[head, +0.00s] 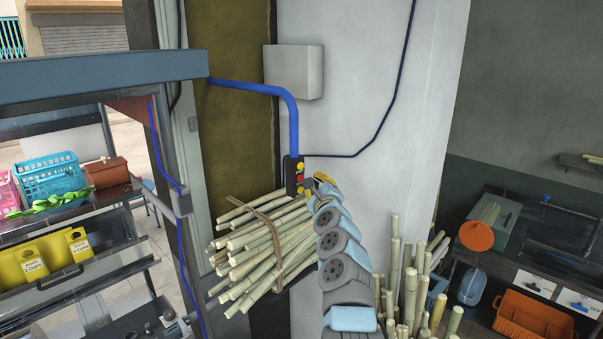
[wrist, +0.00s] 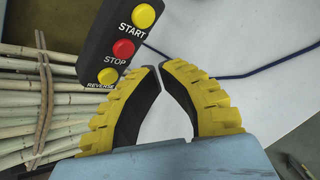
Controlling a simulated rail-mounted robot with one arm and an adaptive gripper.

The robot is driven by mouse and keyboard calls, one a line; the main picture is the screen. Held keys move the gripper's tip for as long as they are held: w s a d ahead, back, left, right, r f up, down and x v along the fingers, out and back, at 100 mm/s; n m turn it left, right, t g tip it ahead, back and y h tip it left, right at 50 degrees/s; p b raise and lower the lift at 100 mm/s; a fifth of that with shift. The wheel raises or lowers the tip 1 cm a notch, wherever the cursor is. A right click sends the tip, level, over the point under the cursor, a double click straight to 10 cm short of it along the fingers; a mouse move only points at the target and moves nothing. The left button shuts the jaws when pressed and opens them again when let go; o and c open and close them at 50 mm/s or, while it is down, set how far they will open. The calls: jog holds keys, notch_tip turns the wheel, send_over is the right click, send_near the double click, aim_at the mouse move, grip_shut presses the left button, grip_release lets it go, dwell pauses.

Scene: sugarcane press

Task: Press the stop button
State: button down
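The dark control box (wrist: 122,42) hangs at the upper left in the wrist view. It carries a yellow START button (wrist: 143,16), a red STOP button (wrist: 123,48) and a yellow REVERSE button (wrist: 107,76). In the head view the control box (head: 293,174) hangs at the end of a blue conduit, and my arm reaches up beside it. My gripper (wrist: 159,66) has yellow ribbed fingers drawn together at the tips, with nothing between them. The tips show right of and below the STOP button. Touch with the box cannot be seen.
A tied bundle of sugarcane (head: 262,238) lies left of and below the box, close to my arm. More cane (head: 408,290) stands upright at the right. The white wall (head: 375,110) is behind. A blue conduit (head: 250,88) runs to the box from above.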

jog(key=s+d+p, duration=0.1)
jog(key=p, duration=0.1)
jog(key=s+d+p, duration=0.1)
jog(key=p, duration=0.1)
jog(key=shift+s+d+r, duration=0.1)
jog(key=shift+s+d, duration=0.05)
jog(key=shift+d, duration=0.2)
dwell(0.6)
